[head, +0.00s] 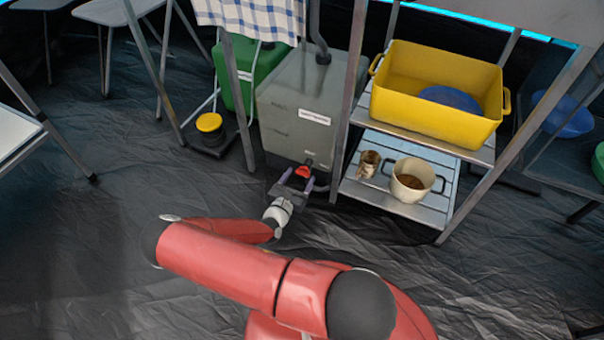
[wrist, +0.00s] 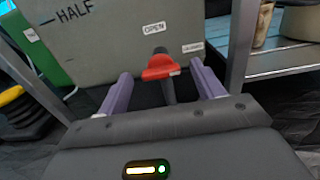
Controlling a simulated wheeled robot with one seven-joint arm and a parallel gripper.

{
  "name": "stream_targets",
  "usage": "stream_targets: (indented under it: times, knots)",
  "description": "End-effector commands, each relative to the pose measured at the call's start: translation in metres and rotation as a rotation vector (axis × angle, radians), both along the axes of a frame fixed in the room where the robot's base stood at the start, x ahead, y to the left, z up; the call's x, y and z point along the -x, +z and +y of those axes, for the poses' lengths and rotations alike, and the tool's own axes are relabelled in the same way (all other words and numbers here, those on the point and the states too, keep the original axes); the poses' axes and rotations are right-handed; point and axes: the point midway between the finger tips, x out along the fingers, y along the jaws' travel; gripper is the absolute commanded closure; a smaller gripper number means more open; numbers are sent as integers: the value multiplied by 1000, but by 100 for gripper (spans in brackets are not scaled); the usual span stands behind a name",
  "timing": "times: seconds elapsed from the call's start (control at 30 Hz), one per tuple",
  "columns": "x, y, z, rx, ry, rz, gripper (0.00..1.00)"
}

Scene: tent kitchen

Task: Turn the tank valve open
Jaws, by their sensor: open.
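The tank (head: 309,105) is a grey, see-through box standing under the table frame. Its valve has a red handle (wrist: 159,66) low on the front face, on a dark spout. The handle also shows small in the head view (head: 304,171). In the wrist view an OPEN label (wrist: 154,28) sits just above the handle, and another small label (wrist: 192,47) sits to its right, too small to read surely. My gripper (wrist: 163,85) is open, with its purple fingers on either side of the handle and spout. I see gaps on both sides and cannot tell any contact.
A green container (head: 247,75) and a yellow-topped pump (head: 209,123) stand left. Table legs flank the tank. The dark floor in front is clear.

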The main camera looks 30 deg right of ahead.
Motion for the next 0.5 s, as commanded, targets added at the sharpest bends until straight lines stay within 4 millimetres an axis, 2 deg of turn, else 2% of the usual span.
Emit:
stream_targets:
  times: [0.2,0.5]
  knots:
    - [-15,0,-20,1,-2,-1,33]
    - [-17,0,-23,0,-1,0,33]
